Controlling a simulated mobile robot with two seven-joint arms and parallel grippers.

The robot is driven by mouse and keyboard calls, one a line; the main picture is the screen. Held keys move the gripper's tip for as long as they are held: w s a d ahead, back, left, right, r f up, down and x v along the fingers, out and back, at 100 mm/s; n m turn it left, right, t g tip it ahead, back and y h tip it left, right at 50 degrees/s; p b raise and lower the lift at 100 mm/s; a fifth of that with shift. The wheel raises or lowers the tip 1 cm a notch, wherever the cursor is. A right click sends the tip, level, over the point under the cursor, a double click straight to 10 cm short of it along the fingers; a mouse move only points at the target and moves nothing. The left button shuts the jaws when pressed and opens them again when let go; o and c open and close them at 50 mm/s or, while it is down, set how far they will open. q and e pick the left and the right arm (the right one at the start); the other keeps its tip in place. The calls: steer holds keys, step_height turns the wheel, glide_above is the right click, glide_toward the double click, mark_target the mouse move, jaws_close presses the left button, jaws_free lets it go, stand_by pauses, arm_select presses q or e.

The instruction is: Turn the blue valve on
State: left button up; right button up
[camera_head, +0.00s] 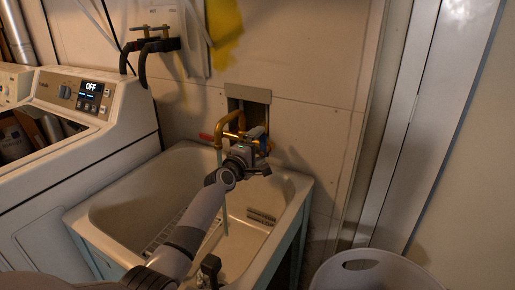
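The brass faucet (233,119) is on the wall behind the utility sink (299,190). Its red valve handle (206,137) points left. A small bluish part, seemingly the blue valve (257,132), shows at the faucet's right side, partly covered by my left gripper (262,157). My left arm reaches up over the basin, with the gripper at the faucet's right side. Its fingers are small and dark, and I cannot tell their opening or whether they touch the valve. A dark part at the bottom of the basin, perhaps my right gripper (210,267), is unclear.
A thin pale vertical streak, like water (225,215), shows below the spout. A white washing machine (95,150) stands left of the sink. A white basket (375,272) is at the lower right. Black hoses (145,62) hang from wall taps above.

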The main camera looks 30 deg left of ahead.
arm_select(q)
steer(key=shift+s, duration=0.1)
steer(key=s+p, duration=0.1)
steer(key=s, duration=0.6)
steer(key=shift+d+p, duration=0.2)
steer(key=shift+p, duration=0.2)
stand_by(0.3)
